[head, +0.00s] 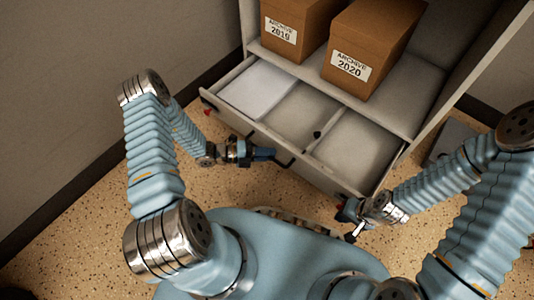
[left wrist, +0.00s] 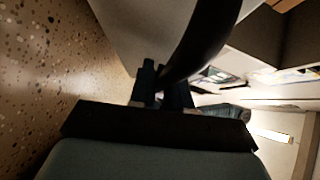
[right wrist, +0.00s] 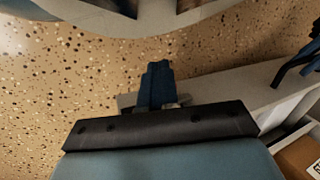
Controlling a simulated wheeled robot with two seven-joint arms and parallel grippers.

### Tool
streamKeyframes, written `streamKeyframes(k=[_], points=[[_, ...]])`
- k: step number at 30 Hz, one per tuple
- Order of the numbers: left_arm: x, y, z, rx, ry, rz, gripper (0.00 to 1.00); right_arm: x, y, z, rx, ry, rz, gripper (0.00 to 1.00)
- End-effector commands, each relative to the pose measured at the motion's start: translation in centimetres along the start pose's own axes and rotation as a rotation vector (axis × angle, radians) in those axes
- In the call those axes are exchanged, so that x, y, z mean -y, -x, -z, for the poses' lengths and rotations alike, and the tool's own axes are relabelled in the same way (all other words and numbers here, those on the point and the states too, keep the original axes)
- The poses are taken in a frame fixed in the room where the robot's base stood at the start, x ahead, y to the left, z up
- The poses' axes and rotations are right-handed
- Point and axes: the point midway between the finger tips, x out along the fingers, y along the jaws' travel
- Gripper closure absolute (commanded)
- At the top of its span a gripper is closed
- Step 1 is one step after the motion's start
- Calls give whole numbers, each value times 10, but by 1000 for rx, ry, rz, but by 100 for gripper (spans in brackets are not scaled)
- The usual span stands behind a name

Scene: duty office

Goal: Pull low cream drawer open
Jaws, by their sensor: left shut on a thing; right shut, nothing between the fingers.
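The low cream drawer (head: 262,127) stands out from the cream cabinet in the head view, its inside showing from above. Its dark handle (head: 287,163) is on the front face; in the left wrist view the handle (left wrist: 205,35) is a thick dark curve. My left gripper (head: 268,153) is shut on this handle; the fingers partly hide behind it in the left wrist view (left wrist: 160,88). My right gripper (head: 346,212) is shut and empty close by the right front corner of the drawer. Its fingers are together in the right wrist view (right wrist: 157,85).
The drawer holds a white paper stack (head: 258,88) at the left and a small dark item (head: 317,134). Two brown archive boxes (head: 300,22) (head: 375,40) stand on the shelf above. A wall (head: 90,70) is at the left. Speckled floor (head: 245,190) lies before the drawer.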

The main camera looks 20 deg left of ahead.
Motion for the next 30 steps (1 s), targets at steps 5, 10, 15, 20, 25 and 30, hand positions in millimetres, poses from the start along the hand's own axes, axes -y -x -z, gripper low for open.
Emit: streamKeyframes(k=[5,10,15,20,25,30], points=[[-1,1,-1,3,0,-3,100,0,0,0,-1,0,0,100],[-1,1,-1,3,0,-3,100,0,0,0,0,0,0,100],[-1,1,-1,3,0,-2,63,0,0,0,0,0,0,100],[0,0,-1,2,0,-1,63,0,0,0,0,0,0,100],[0,4,-1,3,0,-1,63,0,1,0,0,0,0,100],[1,32,-1,5,0,-2,63,2,4,0,1,0,0,100]])
